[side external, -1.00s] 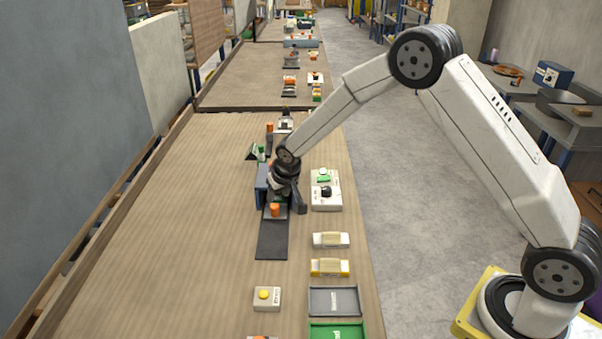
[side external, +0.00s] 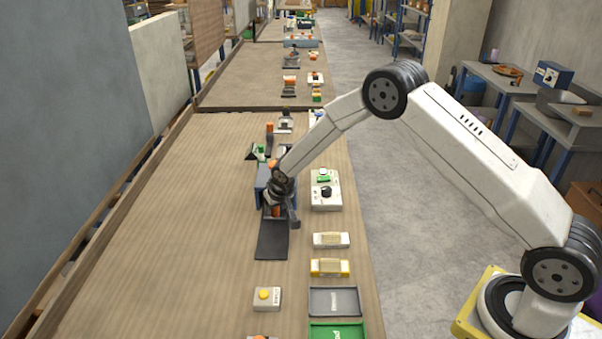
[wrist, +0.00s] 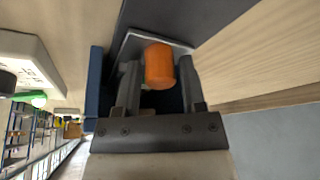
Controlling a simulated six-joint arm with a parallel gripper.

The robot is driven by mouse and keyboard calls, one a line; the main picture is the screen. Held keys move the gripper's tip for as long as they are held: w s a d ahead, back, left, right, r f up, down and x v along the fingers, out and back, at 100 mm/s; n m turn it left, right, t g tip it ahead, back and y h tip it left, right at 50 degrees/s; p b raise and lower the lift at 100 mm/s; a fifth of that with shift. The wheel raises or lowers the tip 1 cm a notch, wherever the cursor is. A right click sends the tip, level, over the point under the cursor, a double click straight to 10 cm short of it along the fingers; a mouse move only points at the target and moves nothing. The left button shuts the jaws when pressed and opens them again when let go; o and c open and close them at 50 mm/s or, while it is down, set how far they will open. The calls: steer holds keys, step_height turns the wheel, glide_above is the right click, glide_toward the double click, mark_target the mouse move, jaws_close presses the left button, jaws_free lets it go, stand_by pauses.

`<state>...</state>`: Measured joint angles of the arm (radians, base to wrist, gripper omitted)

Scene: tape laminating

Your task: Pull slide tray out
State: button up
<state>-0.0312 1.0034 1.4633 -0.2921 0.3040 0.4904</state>
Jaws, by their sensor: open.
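The slide tray's orange knob (side external: 276,211) stands on a grey plate at the front of a blue housing (side external: 262,183). A dark flat track (side external: 272,240) runs from the housing toward the camera. My gripper (side external: 284,212) is down at the knob and partly hides it and the housing. In the wrist view, the orange knob (wrist: 159,66) is between the two fingers of my gripper (wrist: 160,68), with a gap visible on each side. The fingers are open. The grey plate (wrist: 128,46) shows behind the knob.
A white control box (side external: 326,192) with a black knob stands close on the right. Two small blocks (side external: 331,240) (side external: 330,267), a grey tray (side external: 334,301), a green tray (side external: 338,331) and a yellow-button box (side external: 266,299) are nearer. The bench on the left is clear.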

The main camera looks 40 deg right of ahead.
jaws_close()
stand_by(1.4)
